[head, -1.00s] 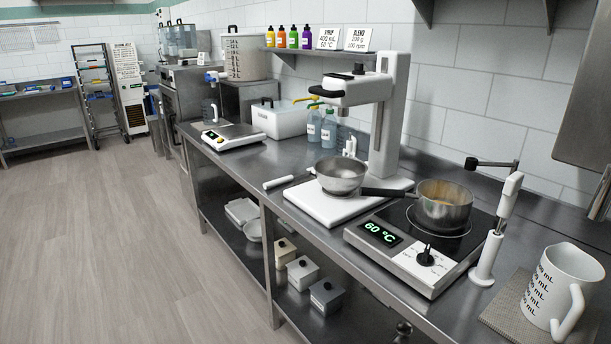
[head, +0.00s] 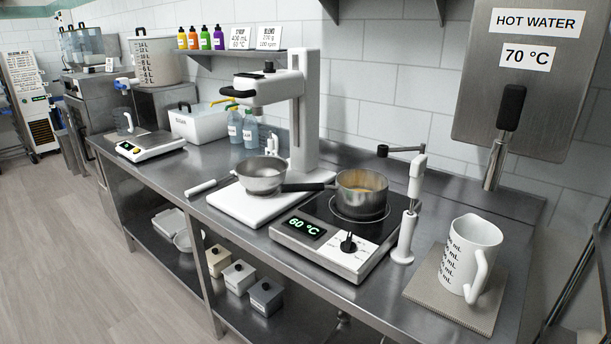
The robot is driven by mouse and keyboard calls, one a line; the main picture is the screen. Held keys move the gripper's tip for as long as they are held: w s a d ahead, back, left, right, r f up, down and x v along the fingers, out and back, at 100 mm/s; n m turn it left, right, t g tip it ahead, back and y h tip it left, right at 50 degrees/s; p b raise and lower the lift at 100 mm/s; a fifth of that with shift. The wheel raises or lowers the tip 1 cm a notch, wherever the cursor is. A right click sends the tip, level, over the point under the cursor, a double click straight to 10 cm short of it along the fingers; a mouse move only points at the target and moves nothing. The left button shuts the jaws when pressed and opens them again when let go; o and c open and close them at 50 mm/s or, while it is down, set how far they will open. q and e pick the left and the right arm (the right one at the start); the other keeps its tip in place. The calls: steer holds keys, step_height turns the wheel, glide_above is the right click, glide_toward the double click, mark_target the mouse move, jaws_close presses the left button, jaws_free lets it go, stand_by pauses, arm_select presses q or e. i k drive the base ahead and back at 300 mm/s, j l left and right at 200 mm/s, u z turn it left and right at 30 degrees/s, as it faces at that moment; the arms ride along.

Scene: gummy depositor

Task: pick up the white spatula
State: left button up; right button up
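A slim tool with a white handle (head: 201,188) lies on the steel counter, left of the white stand mixer's base; it may be the white spatula, but its far end is too small to make out. A small white upright piece (head: 270,145) shows behind the steel bowl, and I cannot tell what it is. Neither of my grippers shows in the head view.
The mixer (head: 300,120) has a steel bowl (head: 262,177) on its base. A pot (head: 362,196) stands on the hot plate reading 60 °C (head: 322,255). A measuring jug (head: 468,262) is at the right. The counter's left front stretch (head: 165,172) is clear.

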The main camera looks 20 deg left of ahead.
mark_target(196, 190)
steer(key=i+j+z, duration=0.1)
steer(key=j+z, duration=1.35)
steer(key=k+j+z, duration=0.25)
steer(key=j+z, duration=0.2)
steer(key=j, duration=0.1)
